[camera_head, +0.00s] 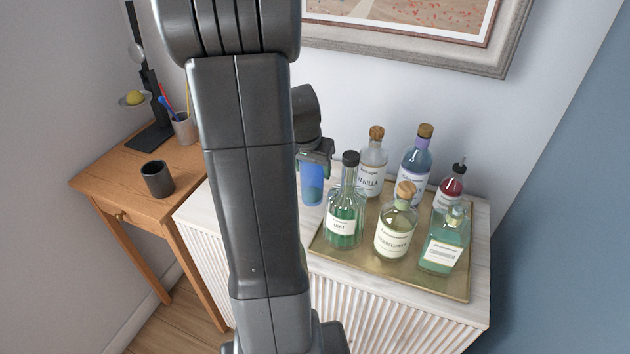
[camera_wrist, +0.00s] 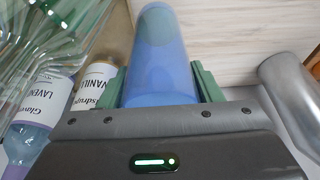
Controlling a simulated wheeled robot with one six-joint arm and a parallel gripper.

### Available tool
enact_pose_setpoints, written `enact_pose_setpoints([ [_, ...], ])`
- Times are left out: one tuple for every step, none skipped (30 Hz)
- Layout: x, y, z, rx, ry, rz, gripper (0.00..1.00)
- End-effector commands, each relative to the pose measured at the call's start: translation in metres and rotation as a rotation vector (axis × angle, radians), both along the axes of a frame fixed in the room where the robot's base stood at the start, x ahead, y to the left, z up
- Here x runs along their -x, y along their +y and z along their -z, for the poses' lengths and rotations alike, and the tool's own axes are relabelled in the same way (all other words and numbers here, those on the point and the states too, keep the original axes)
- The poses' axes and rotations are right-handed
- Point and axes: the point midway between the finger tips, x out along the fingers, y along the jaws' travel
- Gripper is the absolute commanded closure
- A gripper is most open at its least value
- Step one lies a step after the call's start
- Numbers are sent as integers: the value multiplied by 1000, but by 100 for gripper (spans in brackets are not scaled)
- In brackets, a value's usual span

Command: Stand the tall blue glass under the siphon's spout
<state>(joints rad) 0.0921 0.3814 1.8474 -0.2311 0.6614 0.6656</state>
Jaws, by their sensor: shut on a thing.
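The tall blue glass (camera_head: 312,186) is upright in the head view, just left of the bottles, over the white cabinet top. My gripper (camera_head: 315,155) is shut on it near its upper end. In the wrist view the blue glass (camera_wrist: 160,50) sits between the two green fingers of my gripper (camera_wrist: 158,84). I cannot tell whether its base touches the cabinet. A smooth grey metal body (camera_wrist: 292,100) shows at the right edge of the wrist view; it may be the siphon. No spout is visible, and my arm hides much of the cabinet's left part in the head view.
A brass tray (camera_head: 330,252) holds several bottles close to the right of the glass, including a green mint bottle (camera_head: 344,210). The cabinet top (camera_head: 196,208) is bare at its left corner. A wooden table (camera_head: 112,184) with a dark cup (camera_head: 157,180) stands left.

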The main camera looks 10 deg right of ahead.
Motion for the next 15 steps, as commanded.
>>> enact_pose_setpoints([
  [0,0,3,0,-1,0,74],
  [0,0,5,1,-1,0,74],
  [0,0,8,0,0,-1,74],
  [0,0,12,0,0,-2,74],
  [0,0,17,0,3,-2,74],
  [0,0,22,1,2,-2,74],
  [0,0,26,0,2,-1,74],
  [0,0,30,0,2,-1,74],
  [0,0,34,1,1,-1,74],
  [0,0,36,0,0,-2,74],
  [0,0,38,1,-1,-1,74],
  [0,0,40,0,-1,-1,74],
  [0,0,41,1,-2,-1,74],
  [0,0,41,1,-2,-1,74],
  [0,0,41,1,-2,-1,74],
])
